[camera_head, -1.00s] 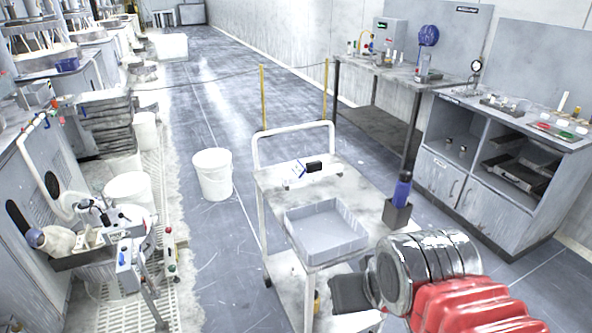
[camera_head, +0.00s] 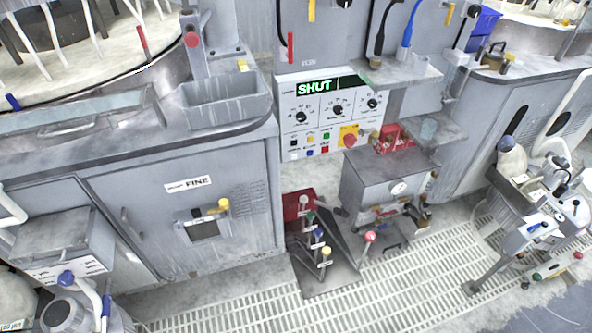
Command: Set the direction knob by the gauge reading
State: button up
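A control panel (camera_head: 320,146) stands at the centre of the head view. It has a green lit display (camera_head: 320,86) reading "SHUT". Below the display are three black knobs: a left knob (camera_head: 301,118), a middle knob (camera_head: 337,110) and a right knob (camera_head: 372,104). Their labels are too small to read, so I cannot tell which is the direction knob. A round white gauge (camera_head: 398,188) is on the front of a grey box (camera_head: 372,175) below and right of the panel. Its reading is too small to tell. My gripper is not in view.
A grey cabinet marked "FINE" (camera_head: 155,215) stands left of the panel. Several coloured-tipped levers (camera_head: 318,240) rise from a floor base. A red mushroom button (camera_head: 349,138) sits on the panel. White grating (camera_head: 250,305) covers the floor in front.

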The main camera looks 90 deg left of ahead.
aim_at(65, 279)
jog(key=u, duration=4.7)
